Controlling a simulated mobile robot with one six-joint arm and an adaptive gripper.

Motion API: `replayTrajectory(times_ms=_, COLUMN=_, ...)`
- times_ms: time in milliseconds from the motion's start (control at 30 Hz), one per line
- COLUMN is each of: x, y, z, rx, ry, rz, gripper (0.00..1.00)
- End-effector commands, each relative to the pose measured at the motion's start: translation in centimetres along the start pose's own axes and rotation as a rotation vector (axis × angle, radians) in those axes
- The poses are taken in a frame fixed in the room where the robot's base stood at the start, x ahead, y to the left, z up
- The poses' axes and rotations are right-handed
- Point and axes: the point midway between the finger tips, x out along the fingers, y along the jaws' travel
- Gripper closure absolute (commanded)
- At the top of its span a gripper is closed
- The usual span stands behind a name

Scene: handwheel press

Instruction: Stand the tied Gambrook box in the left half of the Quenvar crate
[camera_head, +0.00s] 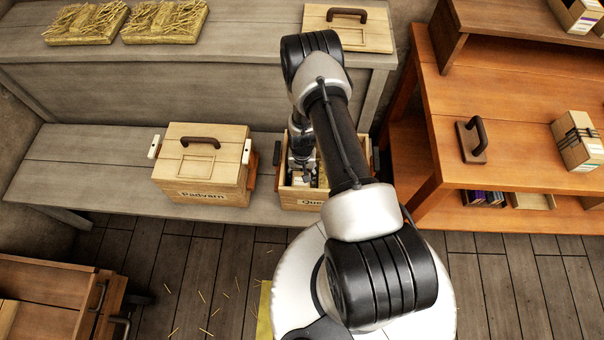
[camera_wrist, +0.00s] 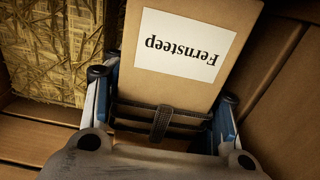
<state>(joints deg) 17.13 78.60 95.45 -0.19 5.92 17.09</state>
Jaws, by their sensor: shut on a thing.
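My gripper (camera_wrist: 162,95) is shut on a tan box (camera_wrist: 190,85) with a dark strap around it. Its white label reads "Fernsteep", upside down in the wrist view. A straw pad (camera_wrist: 50,50) lies left of the held box in the wrist view. I cannot tell whether the box touches the crate floor. Another box (camera_head: 577,141) with dark straps stands on the orange bench at right; no name on it can be read.
A lidded crate labelled "Padvarn" (camera_head: 203,170) stands left of the open crate on the grey bench (camera_head: 90,170). Straw pads (camera_head: 164,20) and a handled lid (camera_head: 362,32) lie on the upper shelf. A dark handle (camera_head: 472,140) stands on the orange bench (camera_head: 520,130).

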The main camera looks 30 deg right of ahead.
Motion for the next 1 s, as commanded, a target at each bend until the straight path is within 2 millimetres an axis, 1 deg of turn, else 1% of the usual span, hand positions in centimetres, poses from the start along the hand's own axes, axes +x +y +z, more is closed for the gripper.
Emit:
replayTrajectory(times_ms=167, x=-0.1, y=0.0, z=0.0, rx=0.000, ry=0.001, rz=0.000, gripper=0.73)
replayTrajectory(times_ms=200, x=-0.1, y=0.0, z=0.0, rx=0.000, ry=0.001, rz=0.000, gripper=0.46)
replayTrajectory(times_ms=533, x=0.0, y=-0.1, z=0.0, rx=-0.001, ry=0.001, rz=0.000, gripper=0.24)
replayTrajectory(times_ms=867, x=-0.2, y=-0.1, z=-0.1, rx=-0.001, ry=0.002, rz=-0.001, gripper=0.24)
replayTrajectory(times_ms=967, x=-1.0, y=-0.1, z=-0.1, rx=-0.001, ry=0.003, rz=-0.001, gripper=0.24)
replayTrajectory(times_ms=1000, x=-1.6, y=-0.1, z=-0.2, rx=-0.001, ry=0.004, rz=-0.001, gripper=0.24)
